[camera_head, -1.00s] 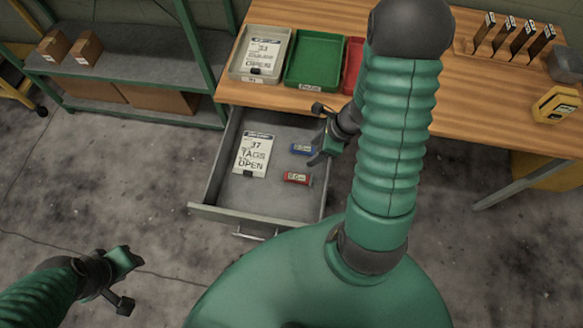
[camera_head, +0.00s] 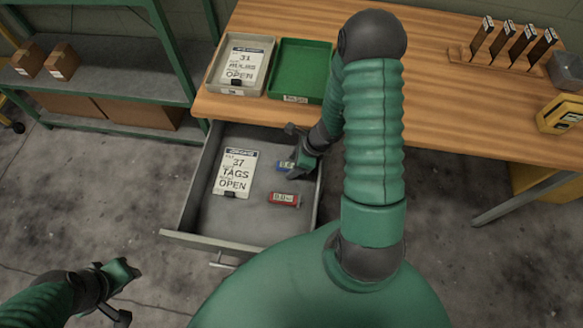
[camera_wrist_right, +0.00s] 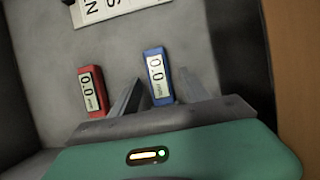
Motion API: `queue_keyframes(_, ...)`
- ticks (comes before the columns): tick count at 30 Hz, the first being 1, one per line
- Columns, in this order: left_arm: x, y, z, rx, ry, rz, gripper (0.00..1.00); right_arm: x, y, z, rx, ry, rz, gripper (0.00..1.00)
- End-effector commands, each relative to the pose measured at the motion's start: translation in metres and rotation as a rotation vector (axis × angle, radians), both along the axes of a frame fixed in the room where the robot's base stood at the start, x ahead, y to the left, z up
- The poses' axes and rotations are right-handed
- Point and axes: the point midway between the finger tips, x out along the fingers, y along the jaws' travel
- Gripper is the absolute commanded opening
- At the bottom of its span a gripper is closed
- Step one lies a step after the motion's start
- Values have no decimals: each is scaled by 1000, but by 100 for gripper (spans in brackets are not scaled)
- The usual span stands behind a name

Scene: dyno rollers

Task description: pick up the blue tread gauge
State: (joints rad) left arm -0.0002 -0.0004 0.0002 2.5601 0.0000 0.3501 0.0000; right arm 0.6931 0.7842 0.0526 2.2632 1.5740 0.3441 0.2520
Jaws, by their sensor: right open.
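The blue tread gauge (camera_head: 284,166) lies in the open drawer, partly hidden by my right gripper (camera_head: 297,158) in the head view. In the right wrist view the blue gauge (camera_wrist_right: 158,75) shows a 0.0 display and sits between the two fingers of my open, empty right gripper (camera_wrist_right: 155,95). I cannot tell whether the fingers touch it. A red gauge (camera_head: 284,199) lies nearer the drawer front; it also shows in the right wrist view (camera_wrist_right: 91,92), left of the fingers. My left gripper (camera_head: 122,292) is over the floor at lower left, its jaws unclear.
The grey drawer (camera_head: 225,244) also holds a tags card (camera_head: 235,173). Its walls stand close around my right gripper. The wooden workbench (camera_head: 430,100) above carries a grey tray (camera_head: 210,80) and a green tray (camera_head: 303,70). A yellow device (camera_head: 560,114) stands at right.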

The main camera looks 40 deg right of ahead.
Motion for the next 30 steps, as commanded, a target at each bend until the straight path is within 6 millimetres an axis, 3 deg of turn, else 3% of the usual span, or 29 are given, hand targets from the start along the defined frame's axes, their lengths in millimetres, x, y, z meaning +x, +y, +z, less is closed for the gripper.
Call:
queue_keyframes(2,0,0,0,0,0,0,36,0,-2,1,-4,-1,-2,51)
queue_keyframes(14,0,0,0,0,0,0,36,0,-1,1,-2,-2,-1,0)
queue_keyframes(24,0,0,1,0,0,0,36,0,-1,3,-2,-2,-1,0)
queue_keyframes(30,0,0,13,0,0,0,36,0,-1,22,-3,-3,-1,0)
